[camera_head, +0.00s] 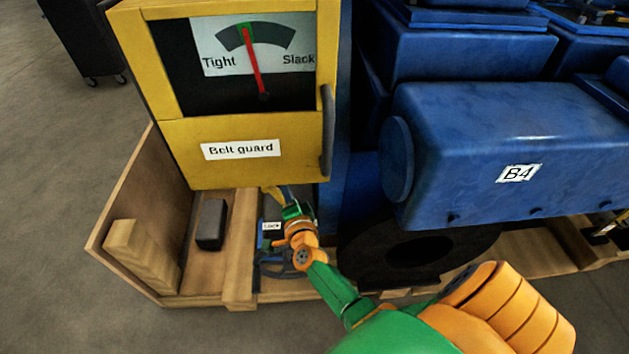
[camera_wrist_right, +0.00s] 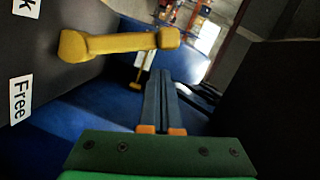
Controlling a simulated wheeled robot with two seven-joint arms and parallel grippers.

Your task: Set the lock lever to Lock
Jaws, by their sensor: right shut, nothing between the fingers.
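The yellow lock lever (camera_wrist_right: 120,43) lies across the upper left of the right wrist view, with a thick block at each end. A "Free" label (camera_wrist_right: 20,98) is on the dark plate left of it, and a partly cut-off label ending in "k" (camera_wrist_right: 26,8) is above that. I cannot tell which label the lever is set to. In the head view a small label (camera_head: 272,226) sits beside my right wrist, under the belt guard. My right gripper (camera_wrist_right: 160,78) is shut and empty, its fingers apart from the lever. My left gripper is out of view.
The yellow belt guard (camera_head: 180,150), with its tension gauge and grey handle (camera_head: 327,130), hangs just above my right gripper. The blue engine cylinder "B4" (camera_head: 480,130) is to the right. A grey block (camera_head: 211,224) lies in the wooden crate (camera_head: 120,180) at left.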

